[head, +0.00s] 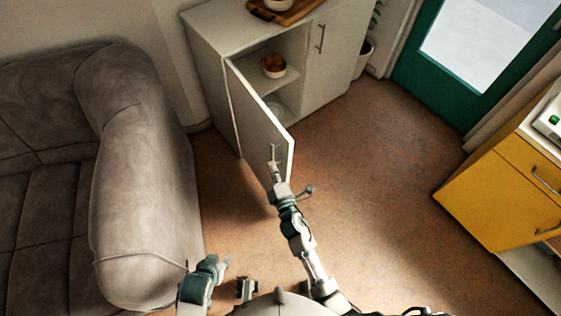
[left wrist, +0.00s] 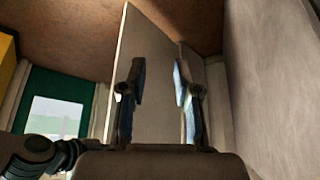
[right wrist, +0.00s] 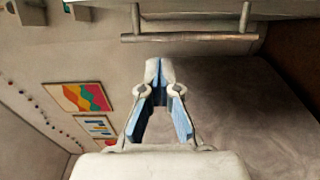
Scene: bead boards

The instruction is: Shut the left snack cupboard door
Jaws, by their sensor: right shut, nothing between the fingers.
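The left snack cupboard door (head: 258,125) is white and stands wide open, swung out from the cupboard (head: 212,45). Its bar handle (head: 273,152) is near the outer edge and also shows in the right wrist view (right wrist: 190,38). My right gripper (head: 275,172) is at the door's handle side, just below the handle. In the right wrist view its fingertips (right wrist: 157,66) are together and empty, apart from the bar in the picture; contact with the door cannot be told. My left gripper (head: 224,263) is low beside the sofa; its fingers (left wrist: 160,85) are apart, with the door panel (left wrist: 155,60) beyond.
A bowl (head: 274,66) stands on a shelf inside the cupboard. The right cupboard door (head: 330,50) is closed. A grey sofa (head: 140,190) is at the left and a yellow drawer unit (head: 500,185) at the right. The floor (head: 370,170) between is clear.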

